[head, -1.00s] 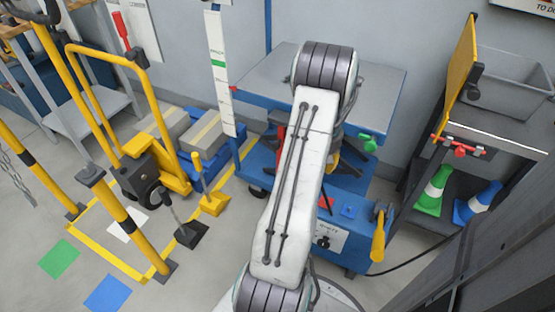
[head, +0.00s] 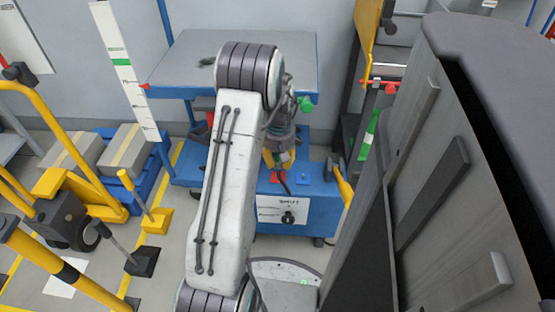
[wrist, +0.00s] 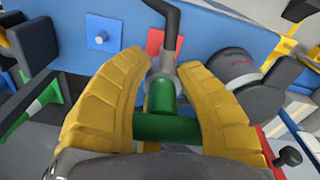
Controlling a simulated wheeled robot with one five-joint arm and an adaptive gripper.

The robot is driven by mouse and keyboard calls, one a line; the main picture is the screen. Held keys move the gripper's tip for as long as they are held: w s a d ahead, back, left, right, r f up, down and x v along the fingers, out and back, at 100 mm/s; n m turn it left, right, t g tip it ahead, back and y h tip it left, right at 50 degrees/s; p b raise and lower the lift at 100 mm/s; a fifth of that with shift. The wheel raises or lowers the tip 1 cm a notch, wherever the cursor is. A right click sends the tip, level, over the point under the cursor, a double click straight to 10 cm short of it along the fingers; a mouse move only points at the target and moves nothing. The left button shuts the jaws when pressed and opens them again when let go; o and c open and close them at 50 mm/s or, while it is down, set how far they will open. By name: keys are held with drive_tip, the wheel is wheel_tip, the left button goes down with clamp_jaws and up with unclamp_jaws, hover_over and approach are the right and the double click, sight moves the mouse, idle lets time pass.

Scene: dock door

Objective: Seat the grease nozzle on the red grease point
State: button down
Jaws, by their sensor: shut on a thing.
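In the wrist view the grease nozzle (wrist: 160,122) has a green T-shaped grip, a grey collar and a bent dark hose. My gripper (wrist: 165,85) has its two yellow fingers shut around it. The red grease point's plate (wrist: 154,40) lies just beyond the nozzle, partly covered by the collar and hose. I cannot tell whether the nozzle touches it; the fitting itself is hidden. In the head view my gripper (head: 279,160) is just above the red plate (head: 277,178) on the blue housing. A blue plate (wrist: 101,35) with a metal fitting sits left of the red one in the wrist view.
The lift table (head: 190,60) stands behind my arm, with a green knob (head: 306,103) at its edge. A yellow handle (head: 344,188) is right of the housing. A tall dark cabinet (head: 455,180) is close on the right. A yellow pallet truck (head: 70,205) stands left.

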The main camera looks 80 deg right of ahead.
sight(279, 174)
drive_tip(key=shift+f+b, duration=1.5)
drive_tip(key=shift+f, duration=0.6)
drive_tip(key=shift+f+b, duration=0.3)
drive_tip(key=shift+f, duration=0.35)
idle(0.3)
drive_tip(key=c, duration=1.2)
unclamp_jaws()
drive_tip(key=shift+r, duration=0.2)
drive_tip(key=shift+a+r+p, duration=0.2)
drive_tip(key=shift+r+p, duration=4)
drive_tip(key=shift+r, duration=1.15)
drive_tip(key=shift+w, duration=0.1)
